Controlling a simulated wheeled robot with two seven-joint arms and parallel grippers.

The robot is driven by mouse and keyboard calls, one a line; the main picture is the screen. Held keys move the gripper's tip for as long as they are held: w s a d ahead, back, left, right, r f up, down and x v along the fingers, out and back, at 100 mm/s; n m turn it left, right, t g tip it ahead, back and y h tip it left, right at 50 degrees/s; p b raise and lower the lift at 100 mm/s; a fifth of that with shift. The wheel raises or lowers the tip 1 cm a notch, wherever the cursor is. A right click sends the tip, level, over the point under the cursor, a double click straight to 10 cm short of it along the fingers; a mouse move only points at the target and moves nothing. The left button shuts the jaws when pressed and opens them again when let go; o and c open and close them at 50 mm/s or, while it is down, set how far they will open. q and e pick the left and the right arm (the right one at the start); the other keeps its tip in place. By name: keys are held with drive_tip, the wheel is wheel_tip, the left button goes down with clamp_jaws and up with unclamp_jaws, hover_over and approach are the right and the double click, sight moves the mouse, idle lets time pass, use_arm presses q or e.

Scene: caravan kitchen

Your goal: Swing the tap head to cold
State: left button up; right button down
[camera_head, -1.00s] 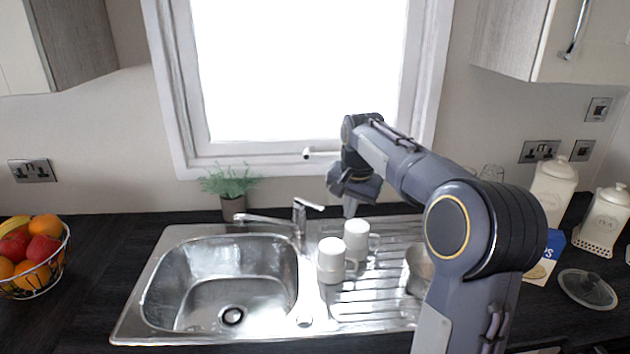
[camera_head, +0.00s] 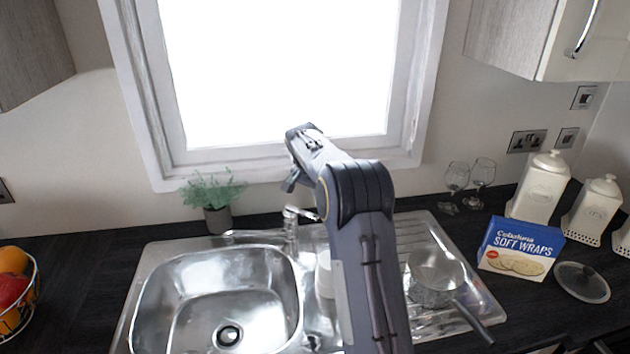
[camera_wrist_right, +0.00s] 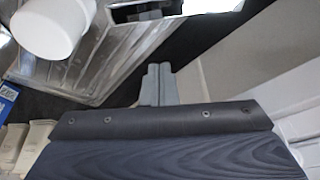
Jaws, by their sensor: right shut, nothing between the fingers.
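The chrome tap (camera_head: 290,232) stands at the back edge of the sink, with its spout reaching left over the basin. Its lever head (camera_head: 302,213) sits on top and points to the right. My right gripper (camera_head: 288,187) is a little above the tap head, partly hidden by its own arm. In the right wrist view the gripper's fingers (camera_wrist_right: 158,85) are together and empty. A shiny metal piece (camera_wrist_right: 150,10), seemingly part of the tap, lies beyond the fingertips, apart from them. My left gripper is not in view.
White mugs (camera_head: 325,275) stand right of the basin, mostly behind my arm; one shows in the wrist view (camera_wrist_right: 45,25). A saucepan (camera_head: 435,278) is on the drainer. A potted plant (camera_head: 217,200) stands left of the tap. The window frame (camera_head: 240,165) is close behind.

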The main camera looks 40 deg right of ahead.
sight(308, 213)
drive_tip(key=a, duration=0.2)
drive_tip(key=s+a, duration=0.1)
drive_tip(key=shift+s+a+f+p, duration=0.1)
drive_tip(key=shift+a+f+p, duration=0.2)
drive_tip(key=shift+p, duration=0.1)
drive_tip(key=shift+a, duration=0.15)
drive_tip(key=shift+s+a+f+b, duration=0.1)
drive_tip(key=shift+a+b, duration=0.25)
drive_tip(key=shift+b, duration=0.05)
drive_tip(key=shift+s+a, duration=0.1)
drive_tip(key=shift+a, duration=0.1)
drive_tip(key=shift+r, duration=0.2)
drive_tip(key=b+v, duration=0.1)
drive_tip(key=v, duration=0.6)
drive_tip(key=shift+a+r, duration=0.15)
drive_tip(key=shift+r, duration=0.2)
